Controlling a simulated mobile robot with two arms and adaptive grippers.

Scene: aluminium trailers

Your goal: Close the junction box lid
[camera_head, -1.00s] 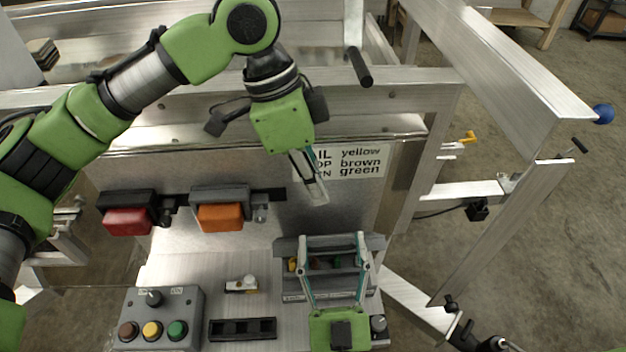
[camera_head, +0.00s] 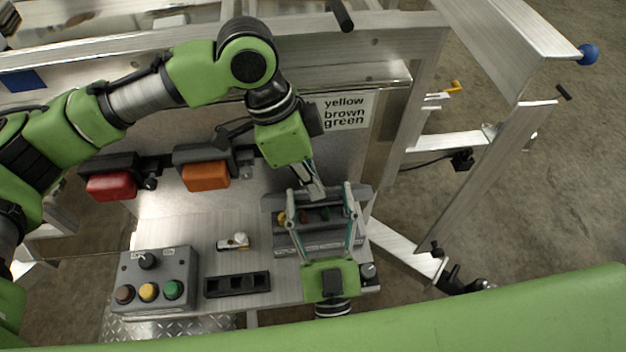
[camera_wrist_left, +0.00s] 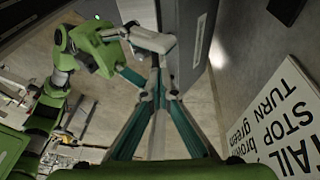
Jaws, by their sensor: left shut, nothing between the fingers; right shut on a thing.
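The grey junction box (camera_head: 320,242) stands on the metal shelf with coloured parts showing inside, so it is open. Its grey lid (camera_head: 272,204) seems to stand at the back edge, seen nearly edge-on. My left gripper (camera_head: 317,192) is shut and empty, pointing down at the back of the box by the lid. In the left wrist view its closed fingertips (camera_wrist_left: 162,92) are close to a grey panel (camera_wrist_left: 188,45), probably the lid; contact is unclear.
A control box (camera_head: 180,265) with coloured buttons, a black slotted block (camera_head: 238,285) and a small white switch (camera_head: 234,242) are left of the junction box. Red (camera_head: 111,186) and orange (camera_head: 206,176) lamps are behind. A text label (camera_head: 348,112) is on the back panel.

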